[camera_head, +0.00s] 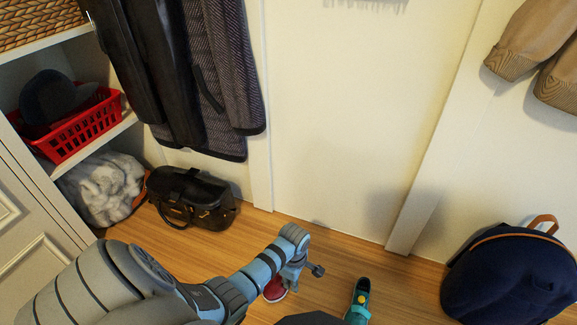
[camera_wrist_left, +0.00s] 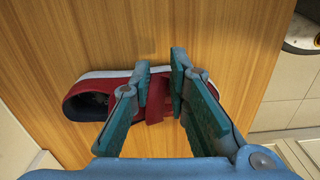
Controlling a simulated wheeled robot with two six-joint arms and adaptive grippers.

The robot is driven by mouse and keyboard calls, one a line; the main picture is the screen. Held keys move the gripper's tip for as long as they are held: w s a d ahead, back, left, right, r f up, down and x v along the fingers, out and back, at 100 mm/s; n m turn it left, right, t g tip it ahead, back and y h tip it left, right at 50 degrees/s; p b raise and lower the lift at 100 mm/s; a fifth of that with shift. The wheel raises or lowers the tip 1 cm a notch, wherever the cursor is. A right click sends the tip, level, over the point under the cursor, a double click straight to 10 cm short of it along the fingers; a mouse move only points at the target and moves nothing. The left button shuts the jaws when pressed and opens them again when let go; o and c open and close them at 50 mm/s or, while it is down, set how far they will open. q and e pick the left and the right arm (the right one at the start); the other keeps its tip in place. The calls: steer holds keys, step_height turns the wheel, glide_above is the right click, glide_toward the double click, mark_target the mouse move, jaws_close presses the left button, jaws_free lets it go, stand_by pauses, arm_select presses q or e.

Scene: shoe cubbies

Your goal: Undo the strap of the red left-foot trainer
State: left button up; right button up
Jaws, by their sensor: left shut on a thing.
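The red trainer (camera_head: 275,291) is on the wood floor, partly hidden behind my left arm in the head view. In the left wrist view the trainer (camera_wrist_left: 95,88) lies across the picture, its dark opening to the left and a pale sole edge along the top. Its darker red strap (camera_wrist_left: 156,108) crosses between my fingers. My left gripper (camera_wrist_left: 161,65) is over the shoe, shut on the strap, with a finger on either side of it. In the head view the left gripper (camera_head: 302,272) points down beside the trainer. My right gripper is not in view.
A teal shoe with a yellow spot (camera_head: 361,298) stands to the right. A navy backpack (camera_head: 512,275) is at the far right, and a black bag (camera_head: 190,200) lies near the shelf with a red basket (camera_head: 80,128). The wall (camera_head: 350,120) is behind.

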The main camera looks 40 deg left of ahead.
arm_select(q)
steer(key=shift+r+p, duration=0.45)
steer(key=shift+s+r+t+h+p, duration=0.15)
steer(key=shift+r+t+h+p, duration=0.25)
steer(key=shift+p, duration=0.5)
steer(key=shift+s+a+r+h+p, duration=0.2)
steer(key=shift+r+h+p, duration=0.15)
steer(key=shift+p, duration=0.25)
steer(key=shift+r, duration=0.15)
steer(key=shift+s+a+r+t+h+p, duration=0.15)
steer(key=shift+s+r+t+h+p, duration=0.15)
steer(key=shift+p, duration=0.25)
steer(key=shift+s+a+r+m+t+h+p, duration=0.2)
steer(key=shift+a+r+m+t+h+p, duration=0.15)
steer(key=shift+h, duration=0.2)
steer(key=shift+c, duration=0.3)
steer(key=shift+s+a+h, duration=0.15)
steer(key=shift+a+h, duration=0.05)
steer(key=shift+h, duration=0.1)
steer(key=shift+s+a+r+t, duration=0.1)
steer(key=shift+a+r+t, duration=0.05)
steer(key=shift+r+t, duration=0.1)
steer(key=o, duration=0.8)
